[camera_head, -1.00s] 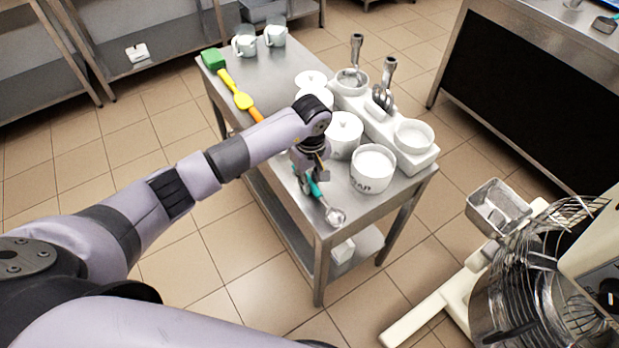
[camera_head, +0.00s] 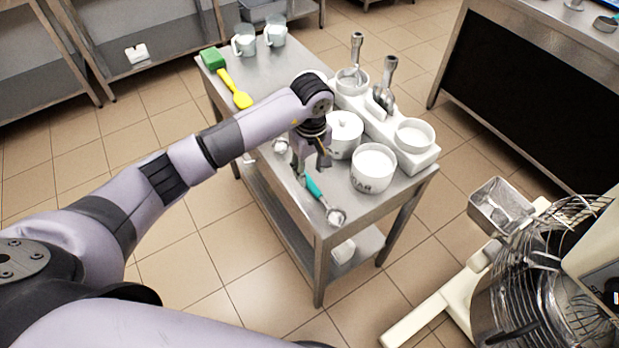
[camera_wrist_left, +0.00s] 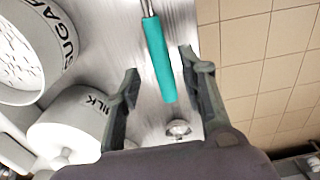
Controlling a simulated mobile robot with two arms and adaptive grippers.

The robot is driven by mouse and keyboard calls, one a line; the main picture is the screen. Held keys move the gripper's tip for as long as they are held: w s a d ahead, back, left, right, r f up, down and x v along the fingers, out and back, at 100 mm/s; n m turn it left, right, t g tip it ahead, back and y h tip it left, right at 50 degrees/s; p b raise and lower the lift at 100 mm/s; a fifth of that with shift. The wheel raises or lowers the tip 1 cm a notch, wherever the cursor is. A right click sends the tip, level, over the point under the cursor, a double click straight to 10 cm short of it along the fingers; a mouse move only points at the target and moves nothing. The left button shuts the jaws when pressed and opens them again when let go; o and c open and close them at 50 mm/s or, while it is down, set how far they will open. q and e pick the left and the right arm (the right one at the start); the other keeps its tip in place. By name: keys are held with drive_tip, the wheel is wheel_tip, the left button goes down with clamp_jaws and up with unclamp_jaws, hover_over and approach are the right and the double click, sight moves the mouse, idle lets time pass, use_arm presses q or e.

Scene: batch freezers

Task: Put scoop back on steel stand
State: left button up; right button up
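A scoop with a teal handle (camera_head: 315,187) and a small metal bowl lies on the steel stand (camera_head: 330,238), a steel table, near its front corner. My left gripper (camera_head: 312,163) is just above the handle's end, apart from it as far as I can see. In the left wrist view my left gripper (camera_wrist_left: 160,68) has its fingers spread on either side of the teal handle (camera_wrist_left: 158,60), with gaps on both sides. The scoop's bowl is out of that view. My right gripper is not in view.
White pots, including the sugar pot (camera_head: 373,168), stand right of the scoop. A white holder (camera_head: 395,137) carries metal scoops and a bowl. A small metal round piece (camera_head: 280,146) lies left of my gripper.

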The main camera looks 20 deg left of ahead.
sight(310, 181)
use_arm(q)
wheel_tip(310, 181, up, 8)
drive_tip(key=b, duration=0.1)
drive_tip(key=shift+d+f, duration=0.15)
